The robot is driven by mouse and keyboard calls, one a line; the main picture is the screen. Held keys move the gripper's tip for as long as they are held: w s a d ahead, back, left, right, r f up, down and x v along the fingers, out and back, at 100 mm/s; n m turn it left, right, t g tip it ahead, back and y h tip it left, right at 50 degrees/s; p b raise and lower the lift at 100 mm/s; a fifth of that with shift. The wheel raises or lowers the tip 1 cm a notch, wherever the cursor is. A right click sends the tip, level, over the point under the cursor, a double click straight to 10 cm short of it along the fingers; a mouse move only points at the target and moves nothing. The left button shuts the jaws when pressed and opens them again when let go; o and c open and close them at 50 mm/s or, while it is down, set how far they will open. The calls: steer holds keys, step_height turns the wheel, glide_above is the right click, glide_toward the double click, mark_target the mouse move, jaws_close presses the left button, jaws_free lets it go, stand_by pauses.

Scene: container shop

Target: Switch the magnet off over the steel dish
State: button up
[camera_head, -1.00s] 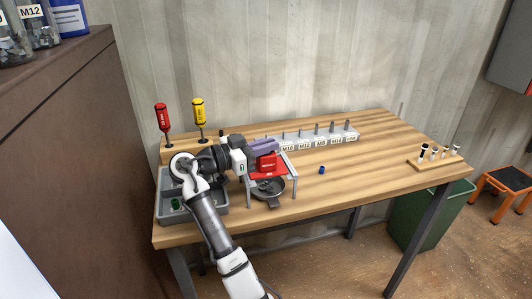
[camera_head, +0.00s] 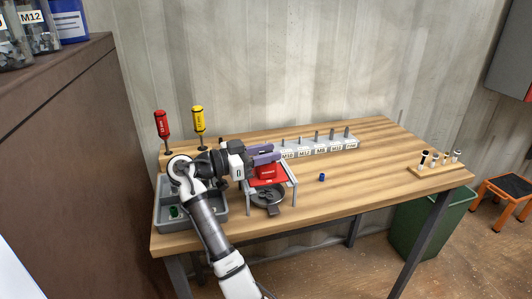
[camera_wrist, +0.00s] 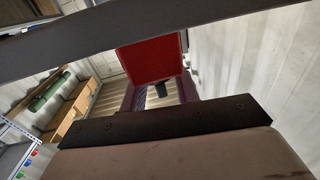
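The red magnet block (camera_head: 267,173) sits at the top of a small grey stand (camera_head: 292,184) on the bench. The dark steel dish (camera_head: 266,197) is under it, inside the stand's legs, with small dark pieces in it. My gripper (camera_head: 273,154) is at the magnet's upper back edge, its two purple fingers apart. In the wrist view the red block (camera_wrist: 150,60) shows in front of the fingers, with a dark knob (camera_wrist: 162,89) below it. I cannot tell whether the fingers touch the magnet.
A grey divided tray (camera_head: 190,222) lies under my arm. Two screwdrivers, red (camera_head: 162,125) and yellow (camera_head: 198,120), stand behind it. A labelled rack of posts (camera_head: 335,145) is at the back. A small blue piece (camera_head: 322,177) lies on clear bench to the right.

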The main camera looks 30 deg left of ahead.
steer(key=b+v, duration=0.2)
steer(key=v, duration=0.5)
steer(key=shift+s, duration=0.25)
steer(key=shift+a+r, duration=0.1)
steer(key=shift+a, duration=0.05)
